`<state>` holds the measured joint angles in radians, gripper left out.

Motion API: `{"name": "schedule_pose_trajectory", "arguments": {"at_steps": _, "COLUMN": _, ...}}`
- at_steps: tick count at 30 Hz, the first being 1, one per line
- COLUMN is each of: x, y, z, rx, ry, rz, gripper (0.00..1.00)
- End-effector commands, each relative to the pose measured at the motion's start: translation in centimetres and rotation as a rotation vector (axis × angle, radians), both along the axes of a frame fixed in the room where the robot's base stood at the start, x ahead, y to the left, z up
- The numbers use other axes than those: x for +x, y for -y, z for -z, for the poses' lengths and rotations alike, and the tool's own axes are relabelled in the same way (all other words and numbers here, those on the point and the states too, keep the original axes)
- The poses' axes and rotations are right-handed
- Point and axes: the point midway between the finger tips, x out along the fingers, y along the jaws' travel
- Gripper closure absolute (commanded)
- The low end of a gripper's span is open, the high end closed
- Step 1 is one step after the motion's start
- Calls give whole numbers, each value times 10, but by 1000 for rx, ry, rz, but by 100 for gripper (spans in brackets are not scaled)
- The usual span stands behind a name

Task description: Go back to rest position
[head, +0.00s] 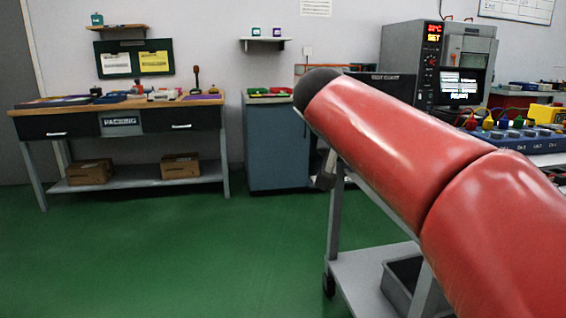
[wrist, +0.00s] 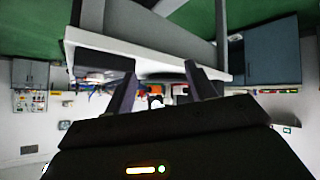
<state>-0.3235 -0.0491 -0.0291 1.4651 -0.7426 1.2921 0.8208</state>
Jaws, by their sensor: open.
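My gripper (wrist: 160,72) shows in the wrist view with its two dark fingers spread apart. Nothing is between the fingers. The wrist picture is upside down, with green floor at the top. My red arm reaches across the right half of the head view, and I cannot make out the gripper's fingers there.
A grey cart (head: 362,268) stands below and behind my arm. A packing bench (head: 80,122) and a blue-grey cabinet (head: 275,150) line the back wall. An oven-like test unit (head: 401,50) is at the right. Green floor (head: 150,260) is clear at the left and front.

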Motion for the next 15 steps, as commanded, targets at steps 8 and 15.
{"name": "schedule_pose_trajectory", "arguments": {"at_steps": 8, "x": -125, "y": 19, "z": 96, "rx": 142, "ry": -229, "rz": -286, "gripper": 45}}
{"name": "schedule_pose_trajectory", "arguments": {"at_steps": 15, "x": -212, "y": 6, "z": 182, "rx": 255, "ry": -277, "rz": -470, "gripper": 45}}
